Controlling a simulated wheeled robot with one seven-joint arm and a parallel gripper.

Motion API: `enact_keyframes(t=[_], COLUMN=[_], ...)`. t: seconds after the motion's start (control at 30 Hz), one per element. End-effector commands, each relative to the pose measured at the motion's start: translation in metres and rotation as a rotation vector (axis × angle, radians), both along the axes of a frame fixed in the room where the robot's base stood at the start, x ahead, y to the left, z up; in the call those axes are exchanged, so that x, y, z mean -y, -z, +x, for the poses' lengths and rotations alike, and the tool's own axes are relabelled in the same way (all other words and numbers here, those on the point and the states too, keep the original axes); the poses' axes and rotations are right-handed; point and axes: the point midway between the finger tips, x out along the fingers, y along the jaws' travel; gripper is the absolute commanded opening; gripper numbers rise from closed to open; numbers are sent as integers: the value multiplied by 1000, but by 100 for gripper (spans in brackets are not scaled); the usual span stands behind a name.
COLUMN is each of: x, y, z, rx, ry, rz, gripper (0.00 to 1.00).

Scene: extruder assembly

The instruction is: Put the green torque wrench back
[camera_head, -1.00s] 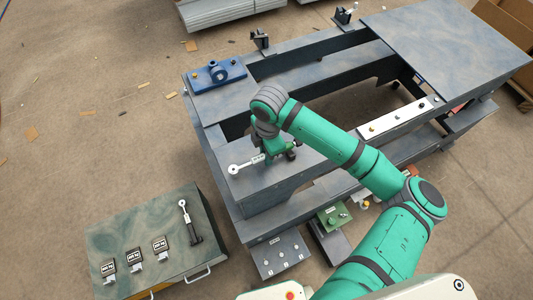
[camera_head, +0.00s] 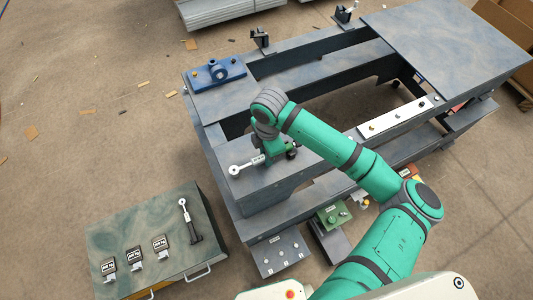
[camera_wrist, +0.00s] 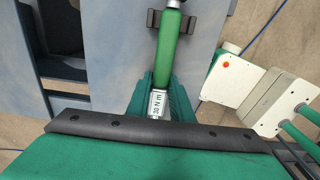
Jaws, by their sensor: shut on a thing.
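The torque wrench has a green handle (camera_wrist: 170,40) and a silver section with a 30 N m label (camera_wrist: 157,103). My gripper (camera_wrist: 161,98) is shut on this labelled section, one green finger on each side. In the head view the wrench's pale ring head (camera_head: 235,170) sticks out to the left of my gripper (camera_head: 264,158), over the near-left grey surface of the bench frame. In the wrist view a black two-sided bracket (camera_wrist: 152,20) stands on either side of the handle. I cannot tell whether the handle rests in it.
A green-topped cart (camera_head: 120,235) at lower left carries another wrench (camera_head: 193,232) with a black handle and several small labelled holders (camera_head: 134,254). A blue fixture (camera_head: 213,74) sits on the bench frame (camera_head: 450,38). A grey block with knobs (camera_head: 280,253) stands at the near side.

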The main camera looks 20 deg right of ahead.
Motion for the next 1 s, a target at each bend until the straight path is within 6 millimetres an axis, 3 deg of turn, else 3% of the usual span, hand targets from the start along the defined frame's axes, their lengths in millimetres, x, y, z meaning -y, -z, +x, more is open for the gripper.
enact_keyframes(t=[0.47,0.5,0.57,0.87,1.0], x=[0,0,0,0,0], y=[7,7,7,6,-3], z=[0,0,0,0,1], rx=[0,0,0,0,2], ry=[1,1,1,1,1], rz=[1,1,1,1,0], gripper=[0,27,42,42,42])
